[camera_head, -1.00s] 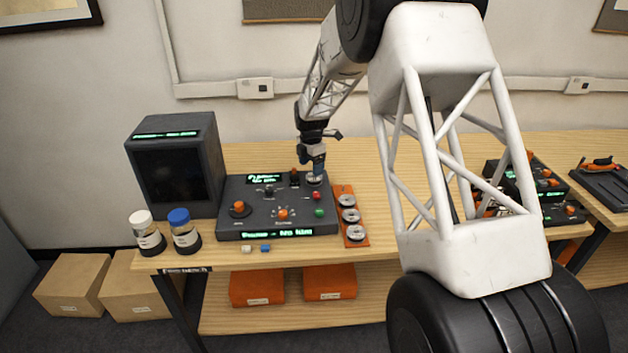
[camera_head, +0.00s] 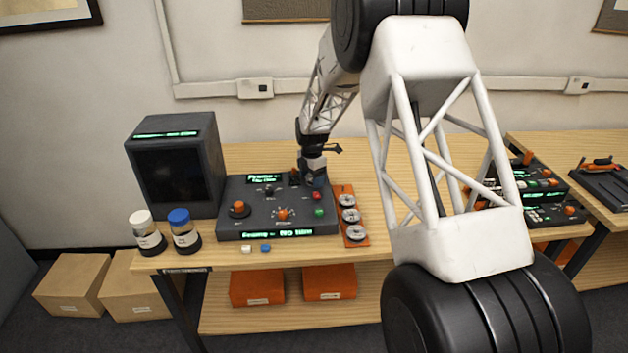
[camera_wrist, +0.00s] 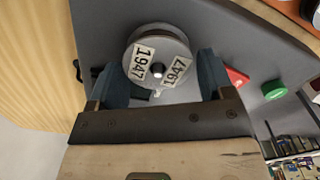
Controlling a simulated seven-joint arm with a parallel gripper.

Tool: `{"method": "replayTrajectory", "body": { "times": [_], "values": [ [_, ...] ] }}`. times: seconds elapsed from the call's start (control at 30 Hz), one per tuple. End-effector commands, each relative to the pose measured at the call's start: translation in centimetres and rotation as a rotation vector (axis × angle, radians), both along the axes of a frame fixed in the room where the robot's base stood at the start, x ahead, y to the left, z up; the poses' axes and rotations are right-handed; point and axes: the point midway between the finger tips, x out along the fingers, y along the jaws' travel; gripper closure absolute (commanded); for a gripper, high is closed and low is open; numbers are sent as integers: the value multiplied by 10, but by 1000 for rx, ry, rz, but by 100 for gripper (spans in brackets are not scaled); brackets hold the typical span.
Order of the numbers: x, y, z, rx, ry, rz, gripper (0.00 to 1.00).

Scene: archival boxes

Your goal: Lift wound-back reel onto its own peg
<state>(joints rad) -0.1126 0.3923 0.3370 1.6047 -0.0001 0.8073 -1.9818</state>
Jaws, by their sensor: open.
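A silver reel (camera_wrist: 165,40) with two "1947" labels sits at the back right of the dark console (camera_head: 230,222). In the wrist view the two blue fingers of my gripper (camera_wrist: 160,62) stand apart on either side of the reel's near part. I cannot tell whether they touch it. In the head view my gripper (camera_head: 316,180) points down over the console's back right corner and hides most of the reel. An orange strip (camera_head: 359,240) to the right of the console carries several silver discs (camera_head: 350,216); their labels are too small to read.
A red button (camera_head: 317,196) and a green button (camera_head: 319,211) are close to my gripper. A dark monitor (camera_head: 172,170) stands at the left, with a white-capped jar (camera_head: 146,235) and a blue-capped jar (camera_head: 184,232) before it. The wooden table (camera_head: 380,170) is bare right of the strip.

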Motion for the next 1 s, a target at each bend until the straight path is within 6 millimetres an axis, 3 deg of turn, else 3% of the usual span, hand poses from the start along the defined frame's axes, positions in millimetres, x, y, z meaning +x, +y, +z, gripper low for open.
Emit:
{"method": "replayTrajectory", "body": {
  "times": [0.2,0.47,0.77,1.0],
  "values": [
    [0,0,0,0,0,0,26],
    [0,0,0,0,0,0,63],
    [0,0,1,0,0,0,63],
    [0,0,14,0,0,0,63]
  ]
}}
